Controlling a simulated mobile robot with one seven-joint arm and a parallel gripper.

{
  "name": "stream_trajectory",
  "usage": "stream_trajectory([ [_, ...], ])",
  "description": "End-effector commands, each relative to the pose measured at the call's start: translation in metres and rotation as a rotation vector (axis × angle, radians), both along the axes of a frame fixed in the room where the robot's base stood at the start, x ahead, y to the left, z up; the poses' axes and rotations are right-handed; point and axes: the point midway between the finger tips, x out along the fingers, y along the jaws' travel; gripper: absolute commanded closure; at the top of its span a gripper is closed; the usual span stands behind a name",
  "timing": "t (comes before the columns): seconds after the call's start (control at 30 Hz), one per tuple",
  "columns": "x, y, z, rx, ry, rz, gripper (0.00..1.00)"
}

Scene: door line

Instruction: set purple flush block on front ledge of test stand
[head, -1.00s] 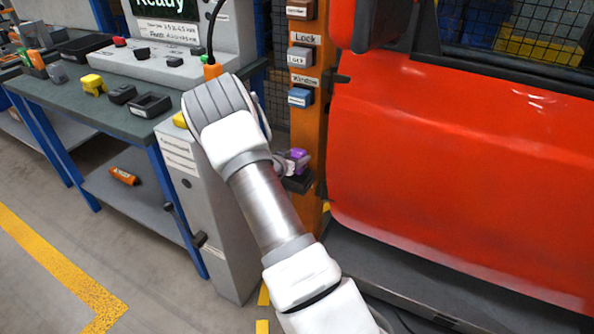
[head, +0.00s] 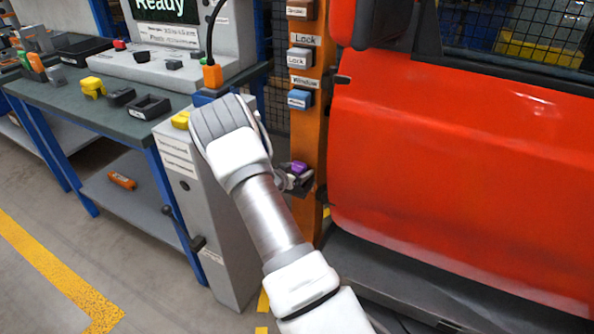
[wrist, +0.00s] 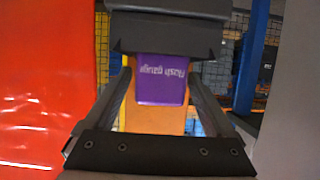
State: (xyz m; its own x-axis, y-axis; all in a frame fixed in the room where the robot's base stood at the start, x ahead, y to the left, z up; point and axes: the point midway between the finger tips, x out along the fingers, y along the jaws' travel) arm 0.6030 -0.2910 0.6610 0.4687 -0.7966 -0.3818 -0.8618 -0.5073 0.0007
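The purple flush block (wrist: 162,80) is between my fingertips in the wrist view, its lettering upside down there. My gripper (wrist: 161,72) has one black finger on each side of it and appears shut on it, though the contact is partly hidden. In the head view the block's top (head: 299,167) shows just right of my wrist. The dark ledge (head: 304,187) of the orange test stand (head: 312,130) is right below it. In the wrist view a dark part, apparently the ledge (wrist: 168,32), meets the block's edge. I cannot tell whether its full base rests there.
The red door (head: 450,170) stands close on the right. Labelled buttons (head: 300,58) sit higher on the orange post. A grey cabinet (head: 195,185) and a workbench (head: 75,105) with yellow and black blocks are on the left.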

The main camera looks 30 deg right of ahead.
Motion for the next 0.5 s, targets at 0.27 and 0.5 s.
stream_trajectory([
  [0.27, 0.0, 0.0, 0.001, 0.0, 0.0, 0.0, 0.08],
  [0.5, -0.008, 0.016, 0.014, 0.0, 0.002, 0.002, 0.08],
])
